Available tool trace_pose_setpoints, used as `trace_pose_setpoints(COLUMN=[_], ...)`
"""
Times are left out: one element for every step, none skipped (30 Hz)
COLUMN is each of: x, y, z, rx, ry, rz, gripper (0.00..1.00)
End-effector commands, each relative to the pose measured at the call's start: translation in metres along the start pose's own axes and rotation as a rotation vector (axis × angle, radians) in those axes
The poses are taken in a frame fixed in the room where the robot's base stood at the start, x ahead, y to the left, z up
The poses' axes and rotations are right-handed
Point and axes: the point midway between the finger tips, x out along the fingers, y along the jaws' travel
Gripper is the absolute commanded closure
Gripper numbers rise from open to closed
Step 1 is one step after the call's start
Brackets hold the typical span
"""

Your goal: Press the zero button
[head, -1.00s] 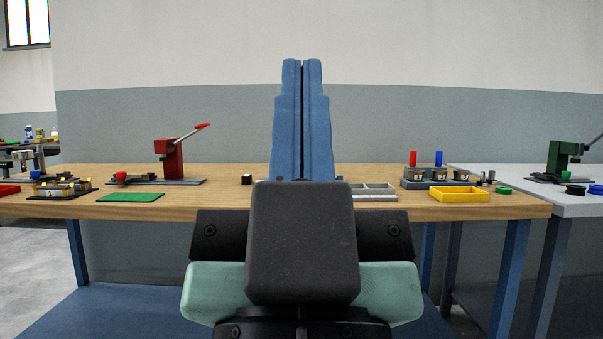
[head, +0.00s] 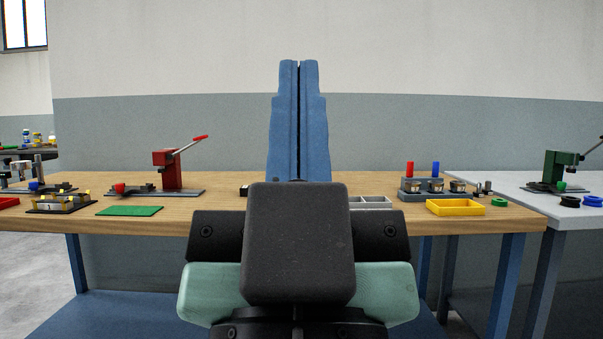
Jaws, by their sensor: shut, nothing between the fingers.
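My gripper (head: 299,66) stands in the middle of the head view with its two blue fingers side by side. The fingers are shut and hold nothing. They rise in front of the wooden bench (head: 225,213) and the wall, covering the middle of the bench. I cannot make out a zero button; whatever lies behind the gripper and wrist is hidden. A small black block (head: 244,190) shows partly at the gripper's left edge. I cannot tell whether my gripper touches anything.
A red lever press (head: 172,170) and a green mat (head: 130,211) are on the left. A grey divided tray (head: 371,202), a yellow tray (head: 455,208) and a grey holder (head: 428,194) with red and blue pegs are on the right. A green press (head: 560,170) stands on the grey table.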

Motion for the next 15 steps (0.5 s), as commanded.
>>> trace_pose_setpoints(x=[0.021,0.028,0.038,0.045,0.053,0.063,0.07,0.078,0.087,0.095,0.102,0.111,0.119,0.126,0.135], y=[0.0,0.0,0.0,0.0,0.0,0.0,0.0,0.0,0.0,0.0,0.0,0.0,0.0,0.0,0.0], z=[-0.02,-0.027,-0.036,-0.043,-0.051,-0.06,-0.067,-0.074,-0.083,-0.09,-0.097,-0.106,-0.113,-0.12,-0.129], rx=[0.0,0.0,0.0,0.0,0.0,0.0,0.0,0.0,0.0,0.0,0.0,0.001,0.001,0.001,0.001], ry=[0.001,0.001,0.001,0.001,0.001,0.001,0.001,0.001,0.001,0.001,0.001,0.001,0.001,0.001,0.001], rz=[0.0,0.0,0.0,0.0,0.0,0.0,0.0,-0.001,-0.001,-0.001,-0.001,-0.001,-0.001,-0.001,-0.001], gripper=[1.0,1.0,1.0,1.0,1.0,1.0,1.0,1.0,1.0,1.0,1.0,1.0,1.0,1.0,1.0])
